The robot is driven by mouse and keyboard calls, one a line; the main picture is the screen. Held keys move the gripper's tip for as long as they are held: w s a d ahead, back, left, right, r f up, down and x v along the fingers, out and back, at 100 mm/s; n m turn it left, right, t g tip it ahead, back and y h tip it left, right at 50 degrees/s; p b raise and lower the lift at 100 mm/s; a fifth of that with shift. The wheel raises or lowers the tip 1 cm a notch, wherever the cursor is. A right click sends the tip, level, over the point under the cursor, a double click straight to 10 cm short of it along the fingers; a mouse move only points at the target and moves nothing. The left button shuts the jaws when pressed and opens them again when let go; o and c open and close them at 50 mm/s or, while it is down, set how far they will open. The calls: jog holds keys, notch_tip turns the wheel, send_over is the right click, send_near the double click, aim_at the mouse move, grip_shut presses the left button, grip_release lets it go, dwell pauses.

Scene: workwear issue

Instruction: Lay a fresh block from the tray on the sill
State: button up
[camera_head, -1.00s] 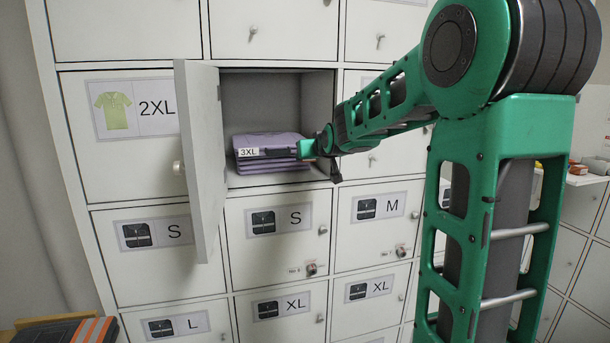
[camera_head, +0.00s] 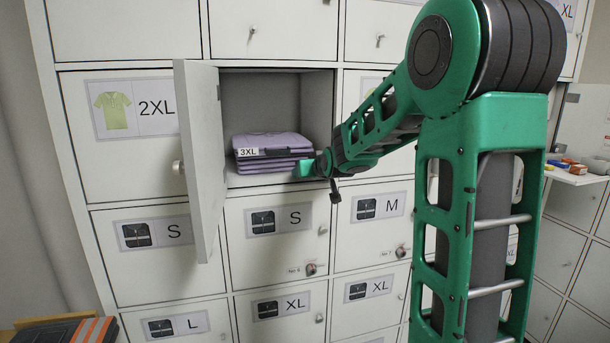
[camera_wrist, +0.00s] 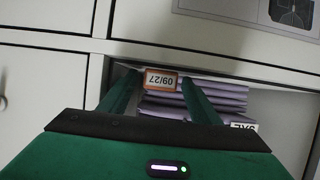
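The open locker compartment holds a folded stack of purple garments (camera_head: 268,146) with a 3XL tag. Its sill (camera_head: 245,182) is the front edge of the floor. My gripper (camera_head: 305,169) is at the right front of this opening, low by the sill. In the wrist view, an orange-edged block (camera_wrist: 162,82) marked 09/27 appears upside down between my fingertips, in front of the stack. I cannot tell whether the fingers press on it or whether it rests on the sill. A white tray (camera_head: 592,181) with several small coloured blocks stands at the far right.
The compartment's door (camera_head: 203,160) stands open on the left. Closed, labelled lockers surround the opening. A dark item with orange stripes (camera_head: 92,330) lies at the bottom left. The compartment above the stack is empty.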

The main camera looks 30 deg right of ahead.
jog(key=shift+s+a+r, duration=0.15)
jog(key=shift+s+r, duration=0.15)
jog(key=v, duration=1.1)
jog(key=s+f+m+g, duration=0.1)
jog(key=s+f+g, duration=0.5)
jog(key=s+f, duration=0.75)
jog(key=s+a+f+m+g+y, duration=0.1)
jog(key=s+a+f+g+y, duration=0.1)
jog(key=s, duration=0.9)
jog(key=s+a+f+m+g+y, duration=0.1)
jog(key=s+a+f+g, duration=0.3)
jog(key=s, duration=0.7)
jog(key=shift+s+g+y, duration=0.25)
jog(key=shift+g+y, duration=0.15)
jog(key=shift+g, duration=0.1)
jog(key=shift+a+f, duration=0.1)
